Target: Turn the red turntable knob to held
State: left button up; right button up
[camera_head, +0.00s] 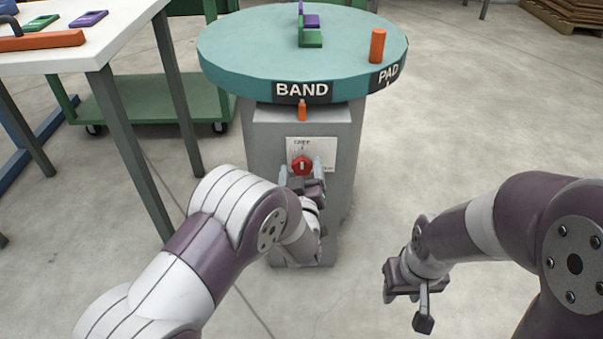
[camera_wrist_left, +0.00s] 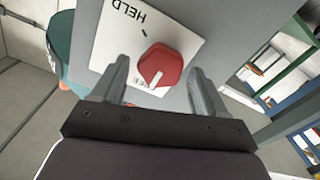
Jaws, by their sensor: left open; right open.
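The red knob (camera_head: 302,165) sits on a white label plate (camera_head: 325,150) on the front of the grey pedestal. In the left wrist view the knob (camera_wrist_left: 167,66) has a white mark pointing at a small, partly hidden label, away from the upside-down word HELD (camera_wrist_left: 128,15). My left gripper (camera_head: 302,172) is open at the plate, its fingers on either side of the knob, with gaps visible in the left wrist view (camera_wrist_left: 162,85). Whether the fingertips reach past the knob's face is unclear. My right gripper (camera_head: 405,306) is open and empty, low over the floor.
The teal turntable (camera_head: 250,50), marked BAND and PAD, tops the pedestal (camera_head: 265,140) and carries an orange cylinder (camera_head: 377,46) and green and purple pieces. An orange pointer (camera_head: 302,110) sits below its rim. A white table (camera_head: 100,45) stands left.

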pick_arm(q)
jog(key=c, duration=1.1)
jog(key=shift+o, duration=0.2)
jog(key=shift+r+m+p, duration=0.2)
jog(key=shift+m+p, duration=1.2)
jog(key=shift+p, duration=0.2)
jog(key=m+p, duration=0.5)
jog(key=m, duration=0.1)
jog(key=shift+d, duration=0.2)
jog(key=m+p, duration=0.2)
jog(key=m, duration=0.2)
jog(key=shift+f+p, duration=0.15)
jog(key=shift+p, duration=0.15)
jog(key=m+p, duration=0.2)
jog(key=m, duration=0.1)
jog(key=shift+f+m, duration=0.1)
jog(key=shift+m, duration=0.2)
jog(key=m+p, duration=0.1)
jog(key=m, duration=0.3)
jog(key=shift+d+f+p, duration=0.1)
jog(key=shift+f+p, duration=0.05)
jog(key=shift+p, duration=0.2)
jog(key=shift+f+m+p, duration=0.15)
jog(key=shift+m+p, duration=0.35)
jog(key=shift+m, duration=1.2)
jog(key=shift+s, duration=0.1)
